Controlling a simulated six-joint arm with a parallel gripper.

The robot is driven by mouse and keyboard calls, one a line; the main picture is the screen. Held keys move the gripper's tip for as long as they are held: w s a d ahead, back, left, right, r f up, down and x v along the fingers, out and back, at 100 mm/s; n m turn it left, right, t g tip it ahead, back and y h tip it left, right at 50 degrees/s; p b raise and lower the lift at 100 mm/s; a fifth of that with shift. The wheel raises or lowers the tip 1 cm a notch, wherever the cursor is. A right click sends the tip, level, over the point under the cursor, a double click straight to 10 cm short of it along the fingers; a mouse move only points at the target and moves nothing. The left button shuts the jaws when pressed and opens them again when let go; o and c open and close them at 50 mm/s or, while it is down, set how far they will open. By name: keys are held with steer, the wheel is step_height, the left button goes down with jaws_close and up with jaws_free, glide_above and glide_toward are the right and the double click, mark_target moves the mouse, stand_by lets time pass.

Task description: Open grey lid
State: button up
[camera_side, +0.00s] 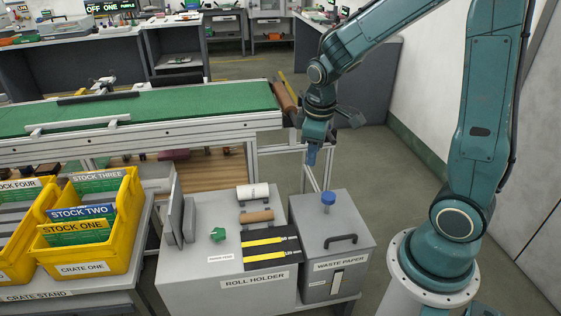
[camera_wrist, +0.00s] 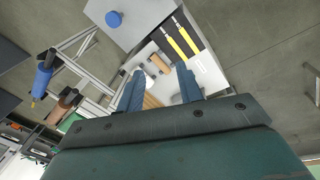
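The grey lid (camera_side: 312,216) lies flat and closed on the grey WASTE PAPER bin (camera_side: 318,285). A black bar handle (camera_side: 341,239) is on its front part, and a blue round cap-like object (camera_side: 328,199) stands near its back. In the wrist view part of the lid (camera_wrist: 145,18) shows at the top with the blue object (camera_wrist: 113,18); the handle is out of that view. My gripper (camera_side: 312,158) hangs above and behind the lid, pointing down and touching nothing. In the wrist view its two blue fingers (camera_wrist: 159,67) are apart with nothing held between them.
Left of the bin is the ROLL HOLDER (camera_side: 205,285) with a white roll (camera_side: 252,191), a brown roll (camera_side: 256,216), a green piece (camera_side: 217,235) and a black panel with yellow strips (camera_side: 271,253). Yellow crates (camera_side: 125,235) stand further left. A green conveyor (camera_side: 190,105) runs behind.

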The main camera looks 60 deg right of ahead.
steer(key=s+a+r+m+t, duration=0.1)
steer(key=s+a+r+t, duration=0.1)
steer(key=s+a+r, duration=0.2)
steer(key=s+a+r+m+t+y, duration=0.1)
steer(key=s+a+r, duration=0.3)
steer(key=s+r, duration=0.5)
steer(key=shift+s+m+t, duration=0.55)
steer(key=shift+m+t, duration=0.15)
steer(key=shift+w+a, duration=0.1)
